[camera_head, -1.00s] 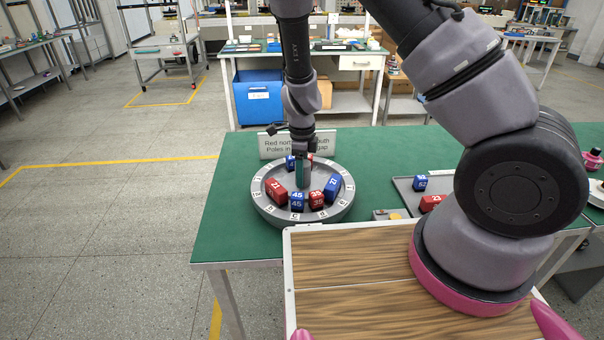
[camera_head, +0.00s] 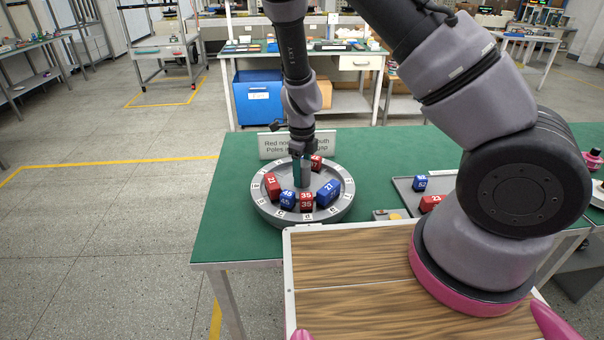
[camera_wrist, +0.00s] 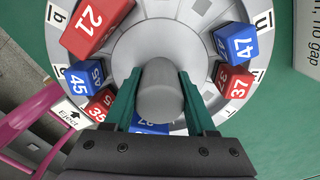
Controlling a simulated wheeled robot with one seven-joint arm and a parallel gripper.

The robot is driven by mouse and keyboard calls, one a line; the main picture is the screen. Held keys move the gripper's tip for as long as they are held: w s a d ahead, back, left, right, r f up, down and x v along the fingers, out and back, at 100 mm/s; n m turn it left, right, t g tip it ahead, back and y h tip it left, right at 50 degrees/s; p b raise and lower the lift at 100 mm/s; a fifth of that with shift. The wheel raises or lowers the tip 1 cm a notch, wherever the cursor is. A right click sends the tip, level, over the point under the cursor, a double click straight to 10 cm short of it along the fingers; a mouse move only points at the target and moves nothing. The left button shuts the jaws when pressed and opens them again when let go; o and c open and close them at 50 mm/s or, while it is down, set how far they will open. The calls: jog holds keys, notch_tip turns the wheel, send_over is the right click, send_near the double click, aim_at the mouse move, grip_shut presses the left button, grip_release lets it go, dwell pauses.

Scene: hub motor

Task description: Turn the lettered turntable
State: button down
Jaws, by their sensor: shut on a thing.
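The round grey turntable (camera_head: 303,215) lies on the green table with lettered white tags around its rim. A grey post (camera_head: 306,174) stands at its centre. My gripper (camera_head: 300,168) reaches down from above. In the wrist view its green fingers (camera_wrist: 160,100) are closed on either side of the post (camera_wrist: 160,90). Numbered blocks stand on the ring: red 21 (camera_head: 271,185), blue 45 (camera_head: 287,200), red 35 (camera_head: 306,202), a blue block (camera_head: 327,193) and red 37 (camera_head: 317,163). Blue 47 (camera_wrist: 237,42) shows in the wrist view and is hidden in the head view.
A sign (camera_head: 285,146) stands behind the turntable. To the right, a grey tray (camera_head: 404,185) holds a blue and a red block. A small box with a yellow top (camera_head: 394,215) sits nearer. Green table (camera_head: 232,220) is clear left of the turntable.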

dwell(0.3)
jog(key=shift+c, duration=1.1)
grip_release()
notch_tip(320, 180, up, 11)
jog(key=shift+f, duration=0.1)
